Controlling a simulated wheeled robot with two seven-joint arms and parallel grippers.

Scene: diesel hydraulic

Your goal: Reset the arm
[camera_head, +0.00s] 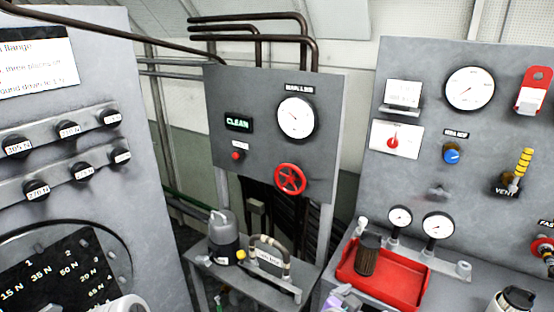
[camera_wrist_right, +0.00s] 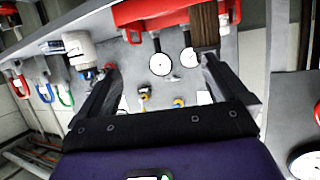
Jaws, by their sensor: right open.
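My right gripper (camera_wrist_right: 160,64) shows in the right wrist view with its two dark fingers spread wide apart and nothing held between them. Beyond the fingers are a red tray (camera_wrist_right: 150,12), a brown ribbed cylinder (camera_wrist_right: 204,25) and two small white gauges. In the head view only a small purple and grey part, probably of my right arm, shows at the bottom edge. My left gripper is not in view; a white rounded part at the bottom left may belong to my left arm.
A grey panel (camera_head: 226,150) has a "CLEAN" display, a gauge and a red handwheel (camera_head: 289,179). The red tray (camera_head: 402,290) lies at right below a gauge panel (camera_head: 430,70). A knob panel (camera_head: 150,215) stands left.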

